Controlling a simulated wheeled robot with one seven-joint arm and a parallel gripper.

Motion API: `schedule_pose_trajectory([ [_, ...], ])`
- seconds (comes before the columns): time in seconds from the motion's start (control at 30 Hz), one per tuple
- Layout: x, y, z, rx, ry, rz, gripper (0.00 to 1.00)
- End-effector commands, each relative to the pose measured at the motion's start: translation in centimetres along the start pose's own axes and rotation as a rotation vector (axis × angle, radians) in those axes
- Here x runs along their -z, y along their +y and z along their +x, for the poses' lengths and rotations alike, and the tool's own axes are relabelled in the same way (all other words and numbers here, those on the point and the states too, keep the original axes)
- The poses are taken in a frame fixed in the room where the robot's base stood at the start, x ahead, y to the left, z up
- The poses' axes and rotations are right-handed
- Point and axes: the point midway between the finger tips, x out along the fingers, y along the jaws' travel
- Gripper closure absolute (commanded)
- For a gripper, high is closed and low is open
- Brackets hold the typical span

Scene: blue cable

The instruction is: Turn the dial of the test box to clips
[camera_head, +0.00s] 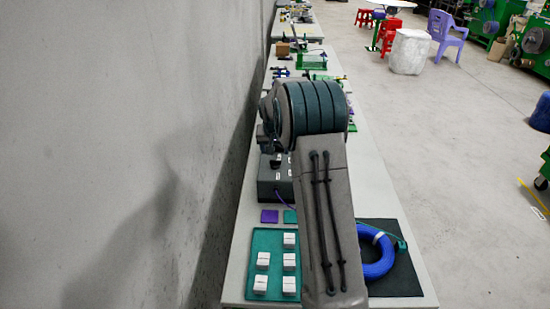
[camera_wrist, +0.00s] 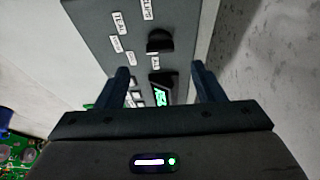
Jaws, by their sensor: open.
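The test box (camera_head: 268,182) is a dark grey box on the long table, partly hidden behind my arm in the head view. In the wrist view its panel (camera_wrist: 100,25) fills the upper middle. The dial (camera_wrist: 160,40) is a black knob there, with small white labels beside it; the top label (camera_wrist: 147,10) appears to read "clips". Where the dial points is hard to tell. A green-lit display (camera_wrist: 158,96) shows nearer my gripper. My gripper (camera_wrist: 160,70) is open, its two dark fingers apart and empty, with the dial just beyond the fingertips.
A teal tray (camera_head: 253,240) with several white blocks is at the front left of the table. A blue cable coil (camera_head: 377,268) lies on a dark mat (camera_head: 405,283) at right. A wall (camera_head: 130,150) runs close along the left. Green circuit boards (camera_wrist: 14,150) show at the wrist view's lower left.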

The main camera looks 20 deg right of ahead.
Motion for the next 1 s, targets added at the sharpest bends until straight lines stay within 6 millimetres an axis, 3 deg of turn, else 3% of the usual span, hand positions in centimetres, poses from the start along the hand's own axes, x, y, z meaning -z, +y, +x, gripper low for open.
schedule_pose_trajectory([
  [0.2, 0.0, 0.0, 3.9, -0.001, -0.003, -0.001, 0.38],
  [0.4, 0.1, 0.0, 6.4, 0.0, -0.001, -0.001, 0.38],
  [0.87, 0.0, 0.0, 7.6, 0.0, 0.001, -0.001, 0.38],
  [0.9, 0.0, 0.0, 7.6, 0.0, 0.001, -0.001, 0.41],
  [1.0, 0.0, 0.0, 7.6, 0.0, 0.001, -0.001, 0.69],
])
